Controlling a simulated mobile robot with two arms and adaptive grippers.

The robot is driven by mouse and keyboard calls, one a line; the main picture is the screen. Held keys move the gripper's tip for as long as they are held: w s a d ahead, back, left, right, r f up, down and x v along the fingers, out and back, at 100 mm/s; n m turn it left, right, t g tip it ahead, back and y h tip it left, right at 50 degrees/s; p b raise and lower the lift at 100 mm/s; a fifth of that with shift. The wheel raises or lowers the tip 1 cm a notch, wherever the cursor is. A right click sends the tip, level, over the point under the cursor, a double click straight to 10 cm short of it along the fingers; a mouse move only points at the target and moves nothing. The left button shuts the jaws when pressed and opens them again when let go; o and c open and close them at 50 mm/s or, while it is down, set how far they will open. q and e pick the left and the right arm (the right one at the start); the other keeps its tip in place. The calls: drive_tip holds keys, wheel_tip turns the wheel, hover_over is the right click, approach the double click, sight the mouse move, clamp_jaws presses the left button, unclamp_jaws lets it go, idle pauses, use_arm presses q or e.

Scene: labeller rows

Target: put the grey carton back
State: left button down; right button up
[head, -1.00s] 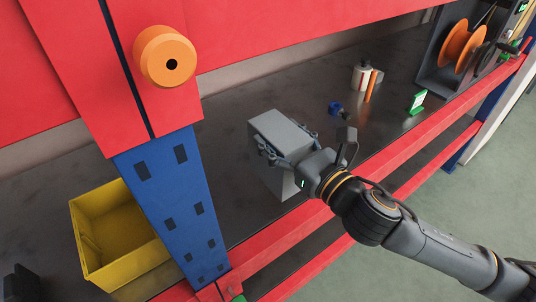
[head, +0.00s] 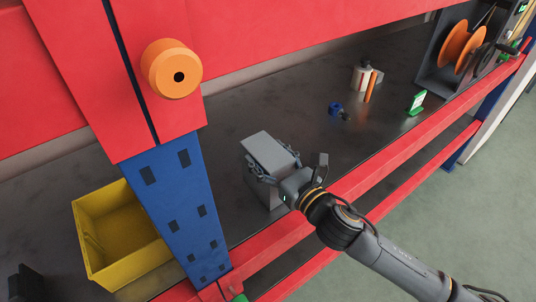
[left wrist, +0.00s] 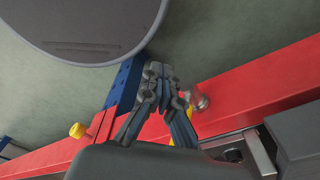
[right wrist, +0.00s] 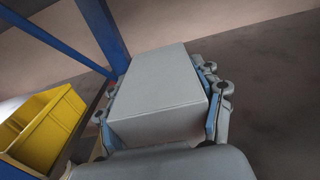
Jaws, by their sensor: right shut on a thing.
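The grey carton (head: 272,152) is a plain box at the middle of the head view, over the dark shelf (head: 300,105). My right gripper (head: 272,174) is shut on it, coming from the front right. In the right wrist view the carton (right wrist: 160,88) sits between the two fingers, with one finger against each side. Whether its underside touches the shelf cannot be told. My left gripper (left wrist: 162,80) shows only in the left wrist view. Its fingers are together with nothing between them, near a red beam.
A blue upright (head: 178,205) and a yellow bin (head: 120,235) stand left of the carton. A red front rail (head: 400,168) runs along the shelf edge. A blue tape roll (head: 335,109), a white roll (head: 361,77) and a green-and-white sign (head: 416,103) stand farther right. The shelf between is clear.

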drive_tip(key=shift+r, duration=0.1)
drive_tip(key=o, duration=1.5)
drive_tip(key=shift+f, duration=0.2)
drive_tip(key=shift+c, duration=0.2)
drive_tip(key=o, duration=0.5)
